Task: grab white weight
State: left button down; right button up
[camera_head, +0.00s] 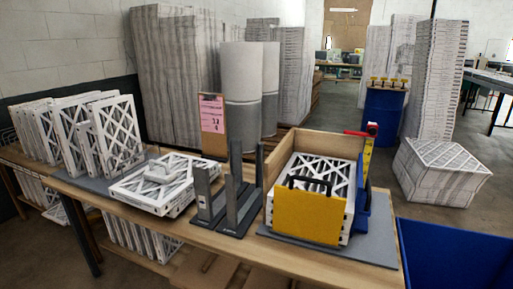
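The white weight (167,172) looks like a pale block with a raised handle-like top. It lies on top of a flat stack of white lattice-faced filters (142,196) on the wooden table, left of the middle. Nothing covers it from above. Neither of my grippers shows in the head view.
Grey upright plates (235,200) stand close right of the weight. Upright filters (110,130) stand in a row behind left. A wooden box (318,143) with filters and a yellow panel (308,215) sits at right. A blue bin (455,255) is beyond the table's right end.

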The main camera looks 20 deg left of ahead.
aim_at(159, 175)
jog(key=u, duration=1.35)
jog(key=i+j, duration=0.15)
jog(key=i, duration=0.4)
jog(key=i+j, duration=0.2)
jog(key=i, duration=0.4)
jog(key=i+j+z, duration=0.1)
jog(key=i+z, duration=0.2)
jog(key=z, duration=1)
jog(key=k+j+u, duration=0.15)
jog(key=j+u, duration=0.1)
jog(key=j, duration=0.3)
jog(key=l+z, duration=0.1)
jog(key=l, duration=0.15)
jog(key=i+l+z, duration=0.15)
jog(key=l, duration=0.15)
